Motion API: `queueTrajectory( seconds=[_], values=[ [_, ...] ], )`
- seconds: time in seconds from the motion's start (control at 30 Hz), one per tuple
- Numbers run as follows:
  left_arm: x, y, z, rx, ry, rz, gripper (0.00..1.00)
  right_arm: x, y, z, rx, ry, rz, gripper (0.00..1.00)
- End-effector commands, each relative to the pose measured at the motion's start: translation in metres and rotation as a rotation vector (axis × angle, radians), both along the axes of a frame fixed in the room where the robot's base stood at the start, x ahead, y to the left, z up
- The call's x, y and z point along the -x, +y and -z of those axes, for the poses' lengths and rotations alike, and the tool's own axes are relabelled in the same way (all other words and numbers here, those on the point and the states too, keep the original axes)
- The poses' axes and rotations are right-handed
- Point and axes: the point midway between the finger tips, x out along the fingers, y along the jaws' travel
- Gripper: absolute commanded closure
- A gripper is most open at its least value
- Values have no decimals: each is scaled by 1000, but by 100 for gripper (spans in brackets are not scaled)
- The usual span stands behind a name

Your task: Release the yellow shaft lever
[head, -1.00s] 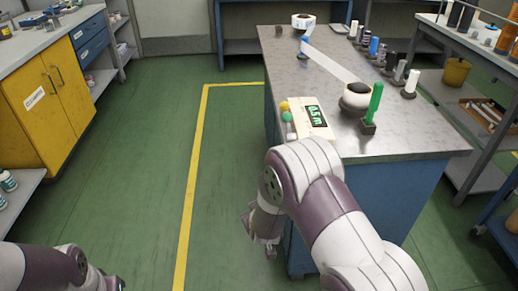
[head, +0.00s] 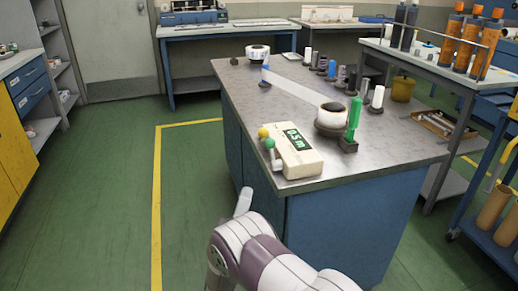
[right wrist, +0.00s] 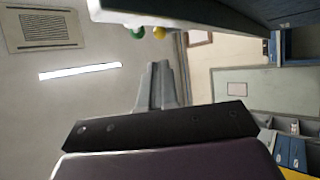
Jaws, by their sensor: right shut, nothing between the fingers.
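The yellow shaft lever's ball knob (head: 263,132) stands at the left side of the white 0.5m counter box (head: 297,157), on the near left part of the bench. A green ball knob (head: 269,144) is just in front of it. In the right wrist view the yellow knob (right wrist: 159,32) and green knob (right wrist: 137,33) show near the top. My right gripper (right wrist: 158,68) is shut and empty, apart from both knobs. In the head view its pale tip (head: 245,192) is beside the bench's left side, below the top. My left gripper is out of view.
The bench's left edge is close to my right arm. Green floor (head: 90,220) lies open to the left.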

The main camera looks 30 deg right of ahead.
Motion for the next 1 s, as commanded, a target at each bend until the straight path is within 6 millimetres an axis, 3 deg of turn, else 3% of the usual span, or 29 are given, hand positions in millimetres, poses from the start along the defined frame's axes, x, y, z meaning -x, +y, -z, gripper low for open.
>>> queueTrajectory(
  seconds=[0.13, 0.6, 1.0],
  values=[
    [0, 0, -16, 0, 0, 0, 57, -11, -13, -17, -1, 0, 2, 100],
    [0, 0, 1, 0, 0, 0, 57, -62, -71, -67, -2, -4, 0, 100],
    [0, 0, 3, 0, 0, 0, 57, -73, -83, -81, -2, 0, -1, 100]
  ],
)
